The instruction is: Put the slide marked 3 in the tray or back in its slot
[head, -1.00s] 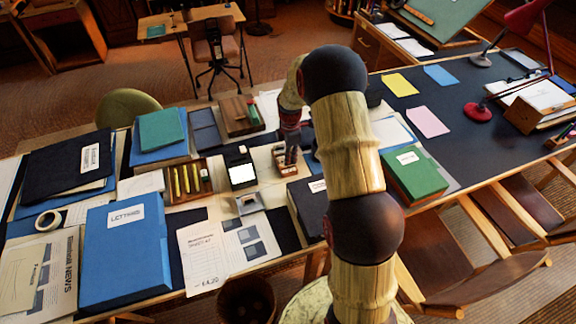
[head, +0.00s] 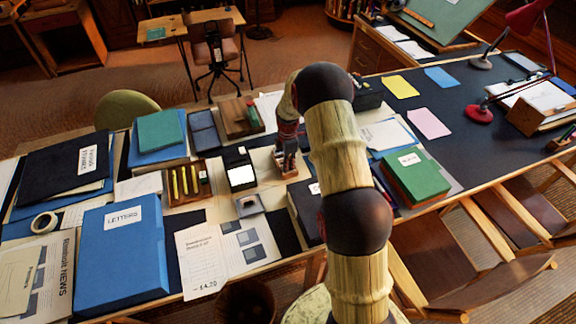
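My arm reaches over the table, and my gripper (head: 285,160) points down at a small wooden rack or block (head: 286,173) in the middle. The gripper hides much of this rack, and I cannot tell whether its fingers touch or hold anything. No slide with a readable 3 shows. A small grey square tray (head: 249,205) lies left of and nearer than the gripper. A black viewer with a lit white panel (head: 241,175) stands just behind the tray.
A wooden box with yellow sticks (head: 187,183) stands left of the viewer. A large blue box file (head: 122,255) is at the front left. A dark box (head: 304,208) sits near my arm, and a green box (head: 415,178) is to its right.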

